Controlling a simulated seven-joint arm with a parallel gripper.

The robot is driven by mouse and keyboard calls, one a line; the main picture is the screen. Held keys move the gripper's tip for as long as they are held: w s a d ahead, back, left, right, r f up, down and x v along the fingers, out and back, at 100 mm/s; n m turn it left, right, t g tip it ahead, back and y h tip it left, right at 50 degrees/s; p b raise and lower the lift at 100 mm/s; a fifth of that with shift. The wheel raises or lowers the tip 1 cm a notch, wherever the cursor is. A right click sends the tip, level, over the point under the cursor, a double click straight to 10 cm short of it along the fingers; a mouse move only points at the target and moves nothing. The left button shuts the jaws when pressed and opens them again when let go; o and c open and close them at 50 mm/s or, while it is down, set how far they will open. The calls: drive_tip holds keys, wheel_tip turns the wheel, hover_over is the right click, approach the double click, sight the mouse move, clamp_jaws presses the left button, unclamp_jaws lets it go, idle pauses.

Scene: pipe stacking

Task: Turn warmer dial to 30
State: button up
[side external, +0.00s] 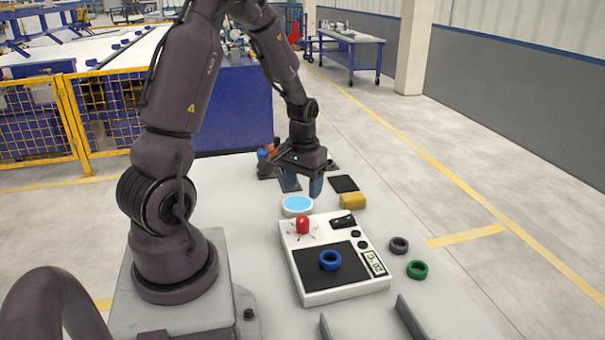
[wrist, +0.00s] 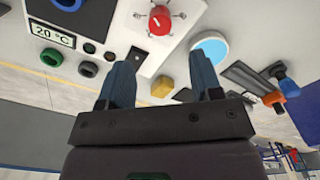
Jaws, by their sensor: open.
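The warmer (side external: 310,283) is a white box with a black plate on the table. Its red dial (side external: 303,225) stands on the far left part of its top, and it also shows in the wrist view (wrist: 160,19). The display (wrist: 53,34) reads 20 °C. A blue ring (side external: 330,260) lies on the black plate. My gripper (side external: 303,186) is open and empty, above the table beyond the warmer. In the wrist view its two blue fingers (wrist: 160,88) are apart, and the dial is beyond them, not between them.
A light-blue disc (side external: 297,204) and a yellow block (side external: 353,201) sit just behind the warmer. A grey ring (side external: 399,245) and a green ring (side external: 417,269) lie to its right. Grey upright plates (side external: 411,319) stand in front. A black pad (side external: 343,184) lies near my gripper.

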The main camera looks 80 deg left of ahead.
drive_tip(key=shift+r, duration=1.55)
drive_tip(key=s+d+r+m+t, duration=0.2)
drive_tip(key=s+d+r+m, duration=0.1)
drive_tip(key=d+r, duration=0.6)
drive_tip(key=s+d+r+m+t, duration=0.3)
drive_tip(key=d+r+m, duration=0.2)
drive_tip(key=d+r, duration=0.3)
drive_tip(key=d, duration=0.4)
drive_tip(key=shift+d+r+t, duration=0.25)
drive_tip(key=shift+r+t, duration=0.05)
drive_tip(key=shift+r, duration=0.05)
